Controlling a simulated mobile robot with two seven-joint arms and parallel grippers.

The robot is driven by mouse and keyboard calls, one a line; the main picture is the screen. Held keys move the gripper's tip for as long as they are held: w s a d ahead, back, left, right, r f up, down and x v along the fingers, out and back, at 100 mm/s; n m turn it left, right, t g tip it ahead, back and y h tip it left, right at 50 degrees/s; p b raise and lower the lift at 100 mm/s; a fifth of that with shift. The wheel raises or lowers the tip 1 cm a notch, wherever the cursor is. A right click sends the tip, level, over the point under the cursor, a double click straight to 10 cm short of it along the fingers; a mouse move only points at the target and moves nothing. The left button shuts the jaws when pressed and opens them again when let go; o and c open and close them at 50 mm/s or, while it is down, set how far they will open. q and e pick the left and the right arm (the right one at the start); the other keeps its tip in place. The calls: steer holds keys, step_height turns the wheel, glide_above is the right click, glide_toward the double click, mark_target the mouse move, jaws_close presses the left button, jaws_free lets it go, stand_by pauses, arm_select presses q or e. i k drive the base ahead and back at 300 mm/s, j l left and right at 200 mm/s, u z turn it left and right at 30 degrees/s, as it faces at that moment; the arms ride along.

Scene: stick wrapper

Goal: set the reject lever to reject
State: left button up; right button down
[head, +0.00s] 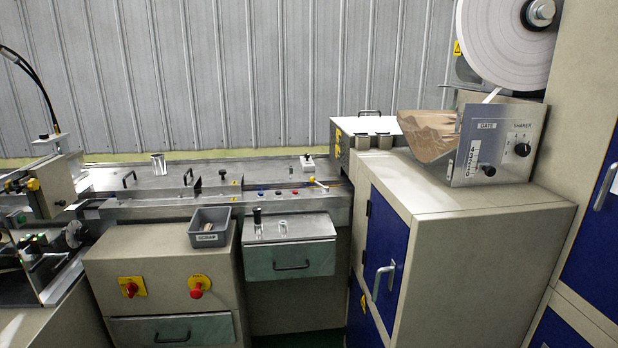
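Neither of my grippers shows in the head view. A small lever with a pale rod and yellow knob (313,180) stands at the right end of the machine's front rail. Its knob leans up and to the left. Another yellow knob (33,184) sits on the machine head at the far left. I can read no reject marking at either one, so I cannot tell which is the reject lever or its setting.
A grey scrap bin (208,228) sits on the front cabinet, beside a steel drawer unit (290,260). Small coloured buttons (277,193) line the rail. A large beige cabinet (460,240) with a hopper and control box (495,142) fills the right.

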mark_target(312, 179)
steer(key=i+j+z, duration=0.1)
steer(key=i+j, duration=0.4)
steer(key=j, duration=0.15)
steer(key=i+j+z, duration=0.25)
steer(key=i+j, duration=0.2)
steer(key=j, duration=0.3)
steer(key=i+j+z, duration=0.1)
steer(key=j, duration=0.25)
steer(key=i+j, duration=0.3)
steer(key=j+z, duration=0.05)
steer(key=j, duration=0.05)
